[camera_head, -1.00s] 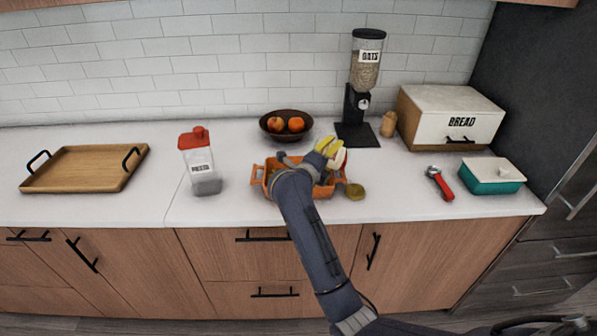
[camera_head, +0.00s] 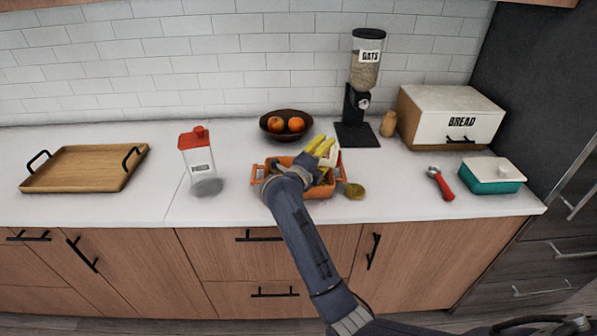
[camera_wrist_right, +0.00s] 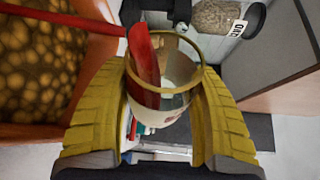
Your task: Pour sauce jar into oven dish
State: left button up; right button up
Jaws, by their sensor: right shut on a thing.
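My right gripper (camera_head: 322,150) is shut on the sauce jar (camera_wrist_right: 165,85), its yellow fingers on either side of the glass. The jar is tilted above the orange oven dish (camera_head: 324,192), which also shows in the right wrist view (camera_wrist_right: 103,60). Red sauce (camera_wrist_right: 144,60) lies along the jar's inside wall. A red band (camera_wrist_right: 65,15) runs from the jar's mouth across the dish, and looks like sauce flowing out. The dish holds brown-yellow lumpy food (camera_wrist_right: 40,65). My arm hides much of the dish in the head view. My left gripper is out of view.
A round yellowish lid (camera_head: 355,191) lies right of the dish. A fruit bowl (camera_head: 286,124) and an oats dispenser (camera_head: 357,100) stand behind. A red-topped container (camera_head: 198,160) and a wooden tray (camera_head: 85,168) are left. A teal box (camera_head: 492,177) is right.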

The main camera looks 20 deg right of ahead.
jog(key=shift+a+r+n+h, duration=0.1)
jog(key=shift+r+n+h, duration=0.2)
jog(key=shift+n, duration=0.1)
dwell(0.4)
jog(key=shift+w+a+f+n+t+h, duration=0.2)
jog(key=shift+f+n+t+h, duration=0.1)
jog(key=shift+n, duration=0.4)
dwell(1.5)
jog(key=shift+w+a+r+n+t+h, duration=0.1)
jog(key=shift+a+r+n+t+h, duration=0.2)
jog(key=shift+n, duration=0.45)
jog(key=shift+w+a+r+n+t+h, duration=0.1)
jog(key=shift+a+r+n, duration=0.1)
jog(key=shift+r+n, duration=0.4)
dwell(2.0)
jog(key=shift+f, duration=0.2)
jog(key=shift+s+d+f+m+g+y, duration=0.25)
jog(key=shift+d+f+m, duration=0.2)
jog(key=shift+m, duration=0.5)
jog(key=shift+s+d+m+g+y, duration=0.1)
jog(key=shift+d+m+g+y, duration=0.2)
jog(key=shift+m, duration=0.6)
